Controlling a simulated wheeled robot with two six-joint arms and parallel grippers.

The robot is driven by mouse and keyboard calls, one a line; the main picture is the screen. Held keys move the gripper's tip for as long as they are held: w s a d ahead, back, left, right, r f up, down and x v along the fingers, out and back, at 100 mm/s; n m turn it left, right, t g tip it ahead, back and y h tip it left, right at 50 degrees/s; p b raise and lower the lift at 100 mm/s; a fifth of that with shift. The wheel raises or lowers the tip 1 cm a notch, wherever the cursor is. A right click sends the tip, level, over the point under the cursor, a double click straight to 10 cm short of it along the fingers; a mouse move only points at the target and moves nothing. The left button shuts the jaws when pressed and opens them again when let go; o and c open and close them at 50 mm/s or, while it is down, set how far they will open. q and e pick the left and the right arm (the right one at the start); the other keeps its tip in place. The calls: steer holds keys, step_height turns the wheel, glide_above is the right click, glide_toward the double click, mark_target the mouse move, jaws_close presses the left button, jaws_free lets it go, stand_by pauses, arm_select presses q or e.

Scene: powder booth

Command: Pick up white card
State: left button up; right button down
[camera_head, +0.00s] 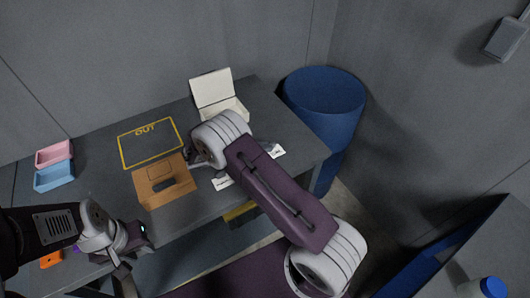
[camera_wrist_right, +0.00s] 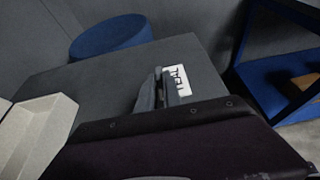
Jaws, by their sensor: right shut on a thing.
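A white card with dark print shows in the right wrist view (camera_wrist_right: 179,79), right beside my right gripper's fingers (camera_wrist_right: 158,88). The fingers are close together and shut on the card; their exact contact is hard to see. In the head view my right arm lies over the table and hides most of the gripper. White printed pieces show on both sides of that arm, one at its right (camera_head: 278,151) and one at its left (camera_head: 222,183); I cannot tell whether they are one piece. My left gripper (camera_head: 135,248) is at the table's front left, its jaw opening unclear.
A brown slotted board (camera_head: 150,198) and a yellow OUT outline (camera_head: 122,150) lie on the grey table. A white open box (camera_head: 212,88) stands behind. Pink (camera_head: 54,153) and blue (camera_head: 54,177) trays are at left. A blue drum (camera_head: 325,95) stands beyond the right edge.

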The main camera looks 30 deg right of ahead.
steer(key=s+d+r, duration=0.8)
steer(key=shift+d+b, duration=0.2)
steer(key=shift+b, duration=0.25)
stand_by(0.6)
